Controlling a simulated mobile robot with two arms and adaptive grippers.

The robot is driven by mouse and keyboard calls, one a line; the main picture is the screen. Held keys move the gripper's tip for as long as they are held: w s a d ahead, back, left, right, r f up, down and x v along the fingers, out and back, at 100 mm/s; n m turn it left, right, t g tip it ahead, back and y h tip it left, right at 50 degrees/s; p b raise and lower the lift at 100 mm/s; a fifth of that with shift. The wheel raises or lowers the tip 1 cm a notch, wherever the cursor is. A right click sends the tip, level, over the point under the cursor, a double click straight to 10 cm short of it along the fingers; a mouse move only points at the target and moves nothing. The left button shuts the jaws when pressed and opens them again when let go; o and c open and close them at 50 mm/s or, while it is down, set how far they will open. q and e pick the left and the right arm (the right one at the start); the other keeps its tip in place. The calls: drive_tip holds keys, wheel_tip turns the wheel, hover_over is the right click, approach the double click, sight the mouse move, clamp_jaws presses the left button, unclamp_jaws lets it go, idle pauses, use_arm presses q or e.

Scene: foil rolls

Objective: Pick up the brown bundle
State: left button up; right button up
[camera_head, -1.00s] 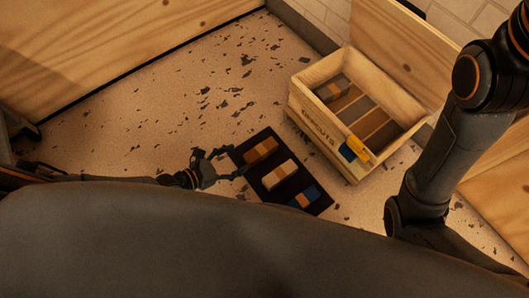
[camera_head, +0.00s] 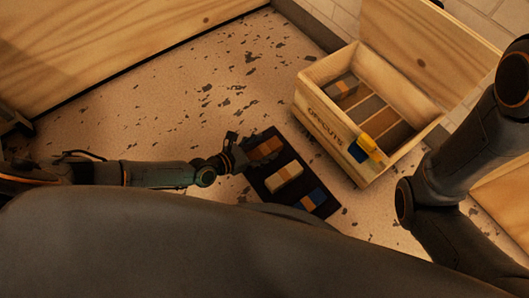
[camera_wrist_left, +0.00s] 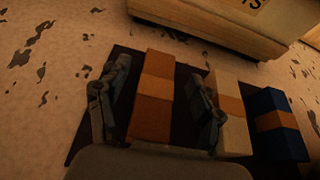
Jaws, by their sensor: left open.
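The brown bundle (camera_head: 266,147) lies at the upper left end of a dark mat (camera_head: 265,187) on the floor, with a lighter orange band around its middle. My left gripper (camera_head: 238,152) is low over that end of the mat. In the left wrist view the brown bundle (camera_wrist_left: 152,110) lies between the two spread fingers of my left gripper (camera_wrist_left: 160,78), one finger on each side. The fingers look open, and I cannot tell whether either touches it. My right gripper is out of view; only part of the right arm shows.
A cream bundle (camera_head: 285,175) and a blue bundle (camera_head: 311,198) lie beside it on the mat. The right finger is close to the cream one. An open wooden crate (camera_head: 325,117) with sorted slots stands behind the mat. Speckled floor is clear to the left.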

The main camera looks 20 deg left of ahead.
sight(271, 145)
use_arm(q)
drive_tip(key=x, duration=0.3)
drive_tip(key=shift+f+b, duration=0.15)
drive_tip(key=shift+b, duration=0.25)
drive_tip(key=c, duration=1.3)
